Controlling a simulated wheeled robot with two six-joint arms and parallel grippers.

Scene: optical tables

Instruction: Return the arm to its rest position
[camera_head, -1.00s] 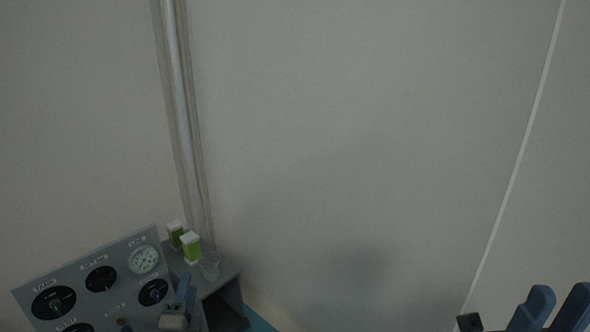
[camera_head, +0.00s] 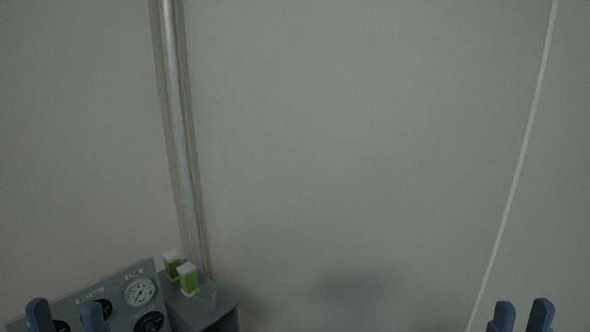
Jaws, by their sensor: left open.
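My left gripper (camera_head: 66,316) shows at the bottom left edge, its two blue fingers pointing up and apart with nothing between them. It stands in front of the grey gauge panel (camera_head: 118,299) and hides part of its dials. My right gripper (camera_head: 522,316) shows at the bottom right, its two blue fingers upright with a gap between them and nothing held. The arms behind both grippers are below the picture's edge and hidden.
A grey box-like stand (camera_head: 226,306) sits beside the panel. A pipe (camera_head: 177,110) runs up the wall. The plain wall (camera_head: 350,150) fills the rest.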

